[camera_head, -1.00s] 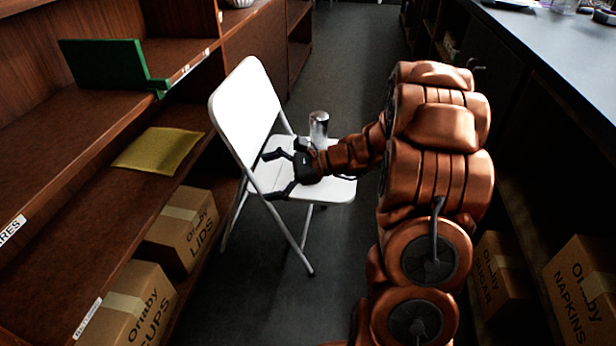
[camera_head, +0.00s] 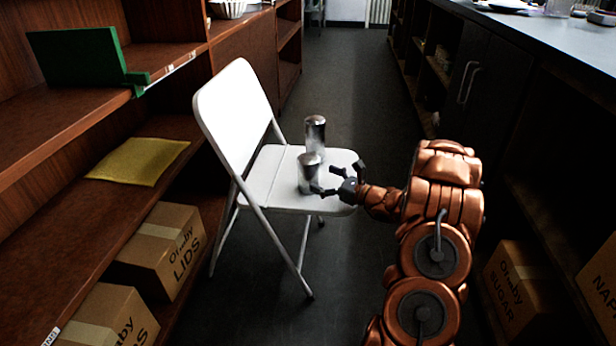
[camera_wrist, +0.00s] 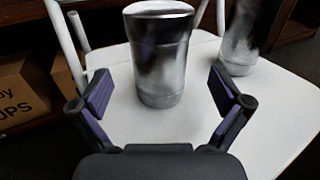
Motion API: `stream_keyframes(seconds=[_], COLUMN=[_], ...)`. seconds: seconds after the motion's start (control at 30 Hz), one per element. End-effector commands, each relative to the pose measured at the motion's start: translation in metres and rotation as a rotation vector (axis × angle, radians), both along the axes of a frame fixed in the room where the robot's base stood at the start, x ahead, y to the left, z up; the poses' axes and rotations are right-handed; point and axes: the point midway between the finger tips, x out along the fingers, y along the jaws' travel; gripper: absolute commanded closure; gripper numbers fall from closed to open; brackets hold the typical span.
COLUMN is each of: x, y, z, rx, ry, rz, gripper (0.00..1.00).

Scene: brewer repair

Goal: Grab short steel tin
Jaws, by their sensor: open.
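The short steel tin (camera_head: 309,173) stands upright on the seat of the white folding chair (camera_head: 262,190), near the seat's front edge. A taller steel tin (camera_head: 315,135) stands behind it on the same seat. My gripper (camera_head: 338,180) is open at the right of the short tin. In the wrist view the short tin (camera_wrist: 159,55) is centred just beyond the open fingertips (camera_wrist: 160,88), with nothing between the pads. The taller tin (camera_wrist: 247,35) shows at the upper right there, apart from the short one, its top cut off by the frame.
Wooden shelves (camera_head: 75,207) on the left hold cardboard boxes (camera_head: 160,250), a yellow cloth (camera_head: 138,161) and a green object (camera_head: 80,58). A dark counter (camera_head: 540,40) runs along the right. The grey floor (camera_head: 355,80) between is clear beyond the chair.

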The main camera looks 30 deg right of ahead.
Motion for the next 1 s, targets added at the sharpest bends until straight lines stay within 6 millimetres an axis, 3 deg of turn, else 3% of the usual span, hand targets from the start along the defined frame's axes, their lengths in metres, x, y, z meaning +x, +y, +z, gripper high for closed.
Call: stream_keyframes(seconds=[0.53,0.87,1.0], x=[0.044,0.050,0.050], y=[0.019,0.021,0.021], z=[0.000,0.002,0.002], rx=[-0.003,-0.001,-0.001], ry=[0.000,0.000,0.000], rz=[0.003,0.000,0.000], gripper=[0.00,0.00,0.11])
